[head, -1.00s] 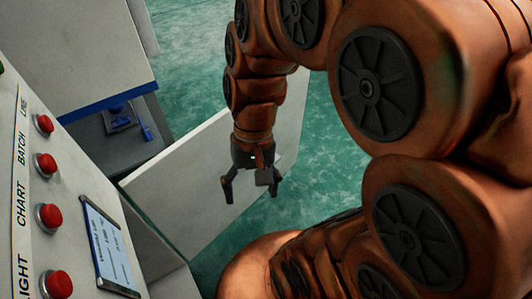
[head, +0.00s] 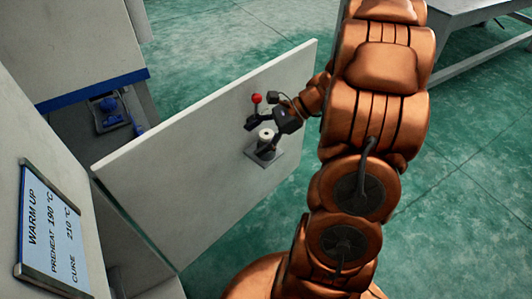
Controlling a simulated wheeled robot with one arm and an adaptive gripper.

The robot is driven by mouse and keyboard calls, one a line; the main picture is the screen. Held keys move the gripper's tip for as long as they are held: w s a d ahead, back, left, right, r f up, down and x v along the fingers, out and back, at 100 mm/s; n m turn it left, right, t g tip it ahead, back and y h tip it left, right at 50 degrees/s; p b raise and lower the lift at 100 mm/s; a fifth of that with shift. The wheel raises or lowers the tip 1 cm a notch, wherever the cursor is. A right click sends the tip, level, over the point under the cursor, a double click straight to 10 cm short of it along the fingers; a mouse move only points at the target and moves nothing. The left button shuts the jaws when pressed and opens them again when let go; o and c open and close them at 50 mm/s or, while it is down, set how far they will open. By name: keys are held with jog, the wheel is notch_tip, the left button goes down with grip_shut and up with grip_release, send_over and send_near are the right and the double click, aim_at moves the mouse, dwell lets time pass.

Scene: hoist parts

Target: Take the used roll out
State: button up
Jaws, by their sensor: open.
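A small white roll (head: 266,134) with a dark centre sits on a grey holder (head: 274,161) on the face of a white panel (head: 190,170). A red-knobbed lever (head: 257,98) stands just beyond it. My gripper (head: 256,134) reaches in from the right with its dark fingers open, one on the far side of the roll and one on the near side. I cannot tell whether the fingers touch the roll. The gripper partly hides the roll and its holder.
A control cabinet with a display (head: 54,230) stands at the left. Behind it is a grey machine with a blue edge (head: 90,90) and a blue part (head: 108,110). A grey table (head: 480,30) stands at the back right.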

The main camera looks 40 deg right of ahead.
aim_at(270, 139)
jog(key=w+d+f+m+t+h+b, duration=0.1)
jog(key=d+f+m+t+b, duration=0.2)
jog(key=d, duration=0.4)
jog(key=w+d+f+m+t+b, duration=0.1)
jog(key=d+f+m+t, duration=0.1)
jog(key=d+f+m, duration=0.3)
jog(key=shift+n, duration=0.7)
jog(key=w+a+f, duration=0.1)
jog(key=w+f+b, duration=0.1)
jog(key=w, duration=0.1)
jog(key=w+a+f, duration=0.1)
jog(key=f, duration=0.1)
jog(key=shift+w+a+b, duration=0.3)
jog(key=shift+a+b, duration=0.05)
jog(key=shift+w+a+f, duration=0.15)
jog(key=shift+w+a, duration=0.2)
jog(key=shift+w, duration=0.05)
jog(key=shift+c, duration=0.2)
jog(key=c, duration=1.3)
jog(key=shift+o, duration=0.2)
